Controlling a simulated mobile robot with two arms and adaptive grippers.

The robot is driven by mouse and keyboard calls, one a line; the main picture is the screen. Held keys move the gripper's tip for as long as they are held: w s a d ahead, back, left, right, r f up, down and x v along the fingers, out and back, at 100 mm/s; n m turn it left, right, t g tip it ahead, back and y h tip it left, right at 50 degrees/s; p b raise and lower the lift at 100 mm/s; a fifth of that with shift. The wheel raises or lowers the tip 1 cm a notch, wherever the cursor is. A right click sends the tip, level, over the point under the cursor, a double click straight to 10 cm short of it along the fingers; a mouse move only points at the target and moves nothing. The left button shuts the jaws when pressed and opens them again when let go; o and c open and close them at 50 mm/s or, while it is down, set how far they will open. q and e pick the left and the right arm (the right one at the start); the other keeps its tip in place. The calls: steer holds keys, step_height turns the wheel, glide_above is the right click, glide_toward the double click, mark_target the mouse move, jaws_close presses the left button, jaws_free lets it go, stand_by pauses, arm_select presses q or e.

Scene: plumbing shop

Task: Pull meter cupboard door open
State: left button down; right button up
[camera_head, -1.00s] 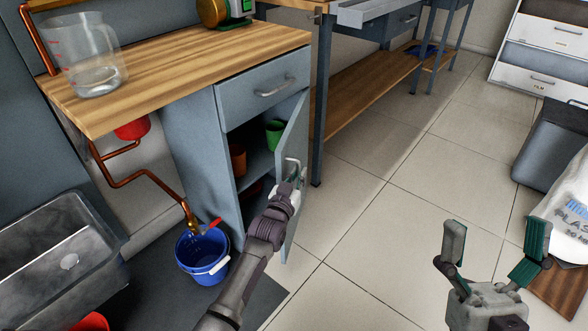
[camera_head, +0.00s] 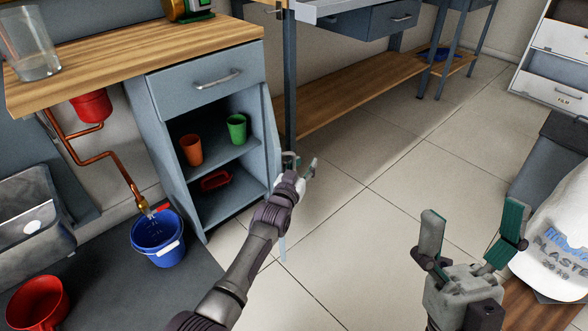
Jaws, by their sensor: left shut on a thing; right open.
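The meter cupboard (camera_head: 177,112) is a blue-grey cabinet under a wooden worktop, with a drawer above its open compartment. Its door (camera_head: 270,125) stands wide open, swung out to the right and seen nearly edge-on. My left gripper (camera_head: 298,168) is at the door's outer side, shut on the door handle (camera_head: 290,158); my arm hides part of the handle and lower door. Inside, an orange cup (camera_head: 190,150) and a green cup (camera_head: 236,129) stand on the shelf, with a red tray (camera_head: 215,181) below. My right gripper (camera_head: 470,232) is open and empty above the floor.
A blue bucket (camera_head: 158,240) stands left of the cupboard under a copper pipe (camera_head: 103,158). A red pot (camera_head: 37,303) is at the lower left. A plaster bag (camera_head: 555,240) lies at the right. The tiled floor (camera_head: 385,180) between is clear.

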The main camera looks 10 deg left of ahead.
arm_select(q)
steer(key=shift+w+d+r, duration=0.1)
steer(key=shift+d+r, duration=0.15)
steer(key=shift+d, duration=0.2)
steer(key=shift+d, duration=0.15)
steer(key=shift+f, duration=0.2)
stand_by(0.9)
steer(key=c, duration=1.2)
jaws_free()
steer(key=shift+d, duration=0.1)
steer(key=shift+c, duration=1.2)
